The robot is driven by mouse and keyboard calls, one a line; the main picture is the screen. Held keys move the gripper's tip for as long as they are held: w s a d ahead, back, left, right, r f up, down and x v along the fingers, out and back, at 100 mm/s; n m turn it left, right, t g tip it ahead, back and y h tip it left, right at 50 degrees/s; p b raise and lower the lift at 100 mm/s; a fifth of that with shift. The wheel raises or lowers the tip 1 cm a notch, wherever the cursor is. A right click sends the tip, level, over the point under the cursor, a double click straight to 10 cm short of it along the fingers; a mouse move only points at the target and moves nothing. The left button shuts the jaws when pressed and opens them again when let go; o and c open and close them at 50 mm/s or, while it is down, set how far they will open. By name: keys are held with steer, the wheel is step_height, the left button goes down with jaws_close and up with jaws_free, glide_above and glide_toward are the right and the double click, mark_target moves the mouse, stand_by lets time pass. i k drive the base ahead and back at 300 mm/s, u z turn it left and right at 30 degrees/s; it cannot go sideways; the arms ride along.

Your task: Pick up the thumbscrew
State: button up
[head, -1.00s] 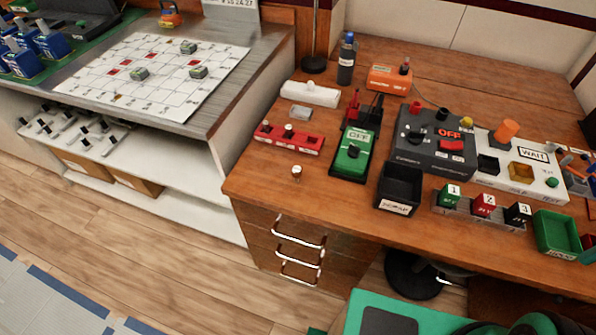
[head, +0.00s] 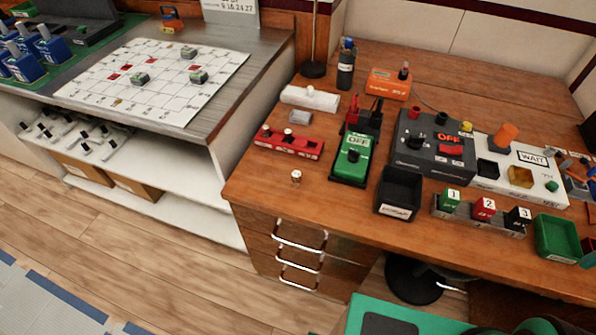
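A small pale knob-like piece (head: 296,177), which looks like the thumbscrew, stands on the wooden desk (head: 262,190) near its front left edge. It is too small to make out in detail. It is apart from the red strip (head: 289,142) behind it and the green OFF box (head: 353,157) to its right. My gripper is not in view; only green and dark parts of my own body show at the bottom right.
A black bin (head: 399,195) stands right of the green box. Numbered blocks (head: 484,208) and a green bin (head: 557,236) are farther right. Bare desk surrounds the small piece.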

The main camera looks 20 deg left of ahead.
mark_target(296, 175)
steer(key=u, duration=1.05)
steer(key=k, duration=0.55)
steer(key=z, duration=0.5)
